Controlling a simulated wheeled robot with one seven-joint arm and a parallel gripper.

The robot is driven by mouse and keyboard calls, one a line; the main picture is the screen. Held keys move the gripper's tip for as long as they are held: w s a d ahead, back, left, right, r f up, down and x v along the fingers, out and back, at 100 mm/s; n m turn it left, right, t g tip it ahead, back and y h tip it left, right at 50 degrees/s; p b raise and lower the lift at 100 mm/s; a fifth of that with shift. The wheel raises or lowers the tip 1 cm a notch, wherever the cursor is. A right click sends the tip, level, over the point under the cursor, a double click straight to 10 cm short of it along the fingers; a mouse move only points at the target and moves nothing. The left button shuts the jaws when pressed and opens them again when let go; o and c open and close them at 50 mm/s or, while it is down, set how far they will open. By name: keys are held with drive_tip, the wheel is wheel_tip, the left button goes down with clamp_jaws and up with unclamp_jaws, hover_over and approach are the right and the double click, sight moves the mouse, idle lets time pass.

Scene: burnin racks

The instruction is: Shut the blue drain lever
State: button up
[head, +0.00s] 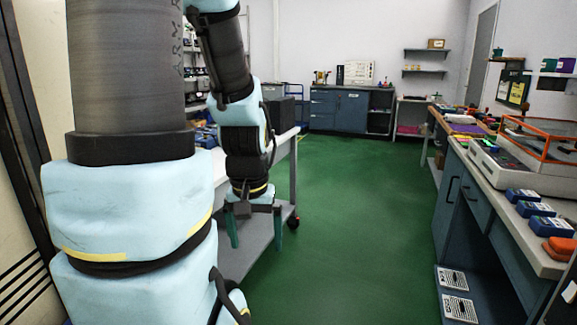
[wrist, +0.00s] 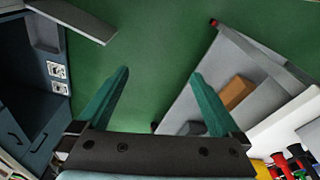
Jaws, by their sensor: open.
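My gripper (head: 254,228) hangs fingers down in the head view, in front of the grey bench on the left. In the wrist view its two green fingers (wrist: 150,95) are spread wide apart with nothing between them, over the green floor. I cannot make out a blue drain lever in either view. Small red, blue and yellow parts (wrist: 294,160) show at the lower right corner of the wrist view, too small and cut off to identify.
A grey wheeled bench (head: 262,240) stands close beside my gripper. Its lower shelf holds a brown box (wrist: 236,92). A long counter (head: 536,235) with blue boxes and an orange-framed machine (head: 540,140) runs along the right. The green floor (head: 355,210) between is clear. Blue cabinets (head: 350,112) stand at the back.

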wheel_tip(320, 180, up, 4)
drive_tip(key=shift+r+p, duration=0.1)
drive_tip(key=shift+p, duration=1.1)
